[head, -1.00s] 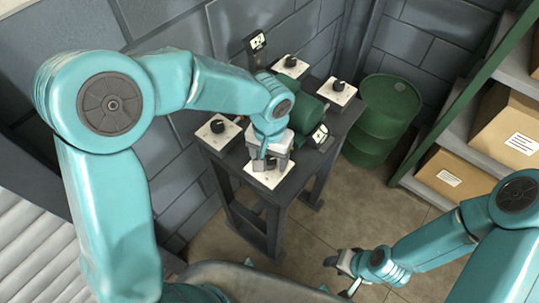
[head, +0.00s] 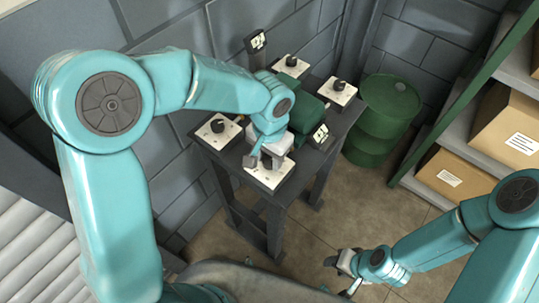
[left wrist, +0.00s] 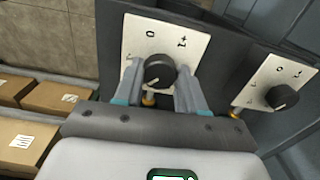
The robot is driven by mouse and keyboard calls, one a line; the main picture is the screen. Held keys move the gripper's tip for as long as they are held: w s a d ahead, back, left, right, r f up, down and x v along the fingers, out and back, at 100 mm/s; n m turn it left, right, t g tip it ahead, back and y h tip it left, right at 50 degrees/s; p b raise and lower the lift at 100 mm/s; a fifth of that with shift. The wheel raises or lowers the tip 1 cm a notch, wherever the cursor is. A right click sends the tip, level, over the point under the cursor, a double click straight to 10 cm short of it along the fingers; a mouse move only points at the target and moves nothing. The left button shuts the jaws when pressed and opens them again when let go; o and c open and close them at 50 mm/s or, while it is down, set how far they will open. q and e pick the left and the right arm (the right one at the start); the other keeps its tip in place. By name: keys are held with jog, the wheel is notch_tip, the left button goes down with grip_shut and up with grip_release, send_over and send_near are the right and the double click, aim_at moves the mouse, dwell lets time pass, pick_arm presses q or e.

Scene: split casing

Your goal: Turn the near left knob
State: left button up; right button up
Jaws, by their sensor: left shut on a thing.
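A black knob (left wrist: 160,70) on a white marked plate (left wrist: 190,47) sits between the two fingers of my left gripper (left wrist: 158,88) in the left wrist view. The fingers press on it from both sides. In the head view my left gripper (head: 263,162) is over the plate (head: 272,180) at the table's near corner and hides most of that knob. A second black knob on its plate shows at the right of the left wrist view (left wrist: 282,97). My right gripper (head: 341,275) is low at the bottom right, away from the table, with its fingers apart and empty.
The dark table (head: 240,178) also carries knobs at its left (head: 217,126), far (head: 291,61) and right (head: 339,84) corners. A green casing (head: 305,108) stands in the middle. A green drum (head: 384,120) and shelves with cardboard boxes (head: 465,176) stand right.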

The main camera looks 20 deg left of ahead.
aim_at(269, 161)
pick_arm(q)
jog(key=m, duration=0.4)
jog(key=shift+w+r+m, duration=0.1)
jog(key=shift+m, duration=0.2)
jog(key=shift+m+p, duration=0.35)
jog(key=shift+m, duration=1.95)
jog(key=o, duration=1.1)
notch_tip(269, 161, up, 16)
jog(key=shift+r, duration=0.15)
jog(key=shift+s, duration=0.2)
